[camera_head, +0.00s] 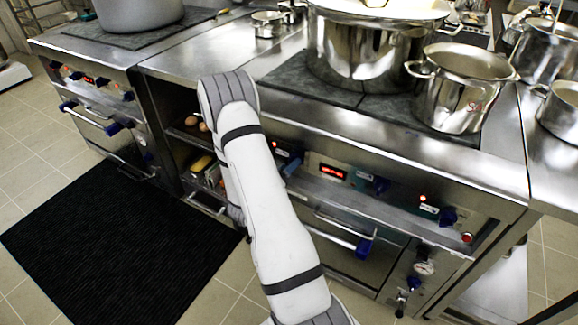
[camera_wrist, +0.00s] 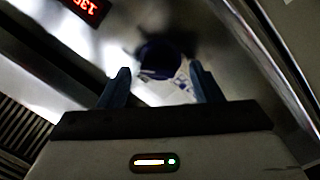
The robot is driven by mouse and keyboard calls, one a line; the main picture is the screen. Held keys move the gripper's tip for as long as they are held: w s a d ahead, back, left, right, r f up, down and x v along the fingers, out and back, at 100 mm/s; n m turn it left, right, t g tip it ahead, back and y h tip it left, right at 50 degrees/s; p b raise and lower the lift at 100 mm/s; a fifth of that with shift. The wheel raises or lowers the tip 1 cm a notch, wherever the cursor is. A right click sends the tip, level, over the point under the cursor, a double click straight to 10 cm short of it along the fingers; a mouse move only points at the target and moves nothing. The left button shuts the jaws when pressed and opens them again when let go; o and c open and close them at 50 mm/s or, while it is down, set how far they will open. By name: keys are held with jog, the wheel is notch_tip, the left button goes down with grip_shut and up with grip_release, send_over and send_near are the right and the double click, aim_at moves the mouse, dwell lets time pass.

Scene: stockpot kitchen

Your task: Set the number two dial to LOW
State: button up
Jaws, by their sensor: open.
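In the wrist view, a dark blue dial (camera_wrist: 160,58) sits on a shiny metal panel, between and just beyond my gripper's (camera_wrist: 161,84) two blue fingertips. The fingers are spread apart, with nothing held. A pale label patch shows beside the dial, but its lettering and the dial's setting cannot be read. In the head view, the stove front carries blue dials, one right of the display (camera_head: 378,185) and one farther right (camera_head: 448,216). My arm hides my gripper's jaws there, and I cannot tell which dial carries number two.
A red-lit display (camera_head: 333,172) is on the panel, and it also shows in the wrist view (camera_wrist: 88,8). Oven handles (camera_head: 338,232) stick out below. A large stockpot (camera_head: 365,50) and a smaller pot (camera_head: 462,88) stand on the cooktop. A black mat (camera_head: 120,245) lies on the floor.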

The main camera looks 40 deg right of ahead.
jog(key=shift+x, duration=0.8)
jog(key=shift+c, duration=0.6)
jog(key=c, duration=0.7)
jog(key=shift+a, duration=0.2)
jog(key=shift+c, duration=0.6)
jog(key=shift+d, duration=0.1)
jog(key=shift+c, duration=0.2)
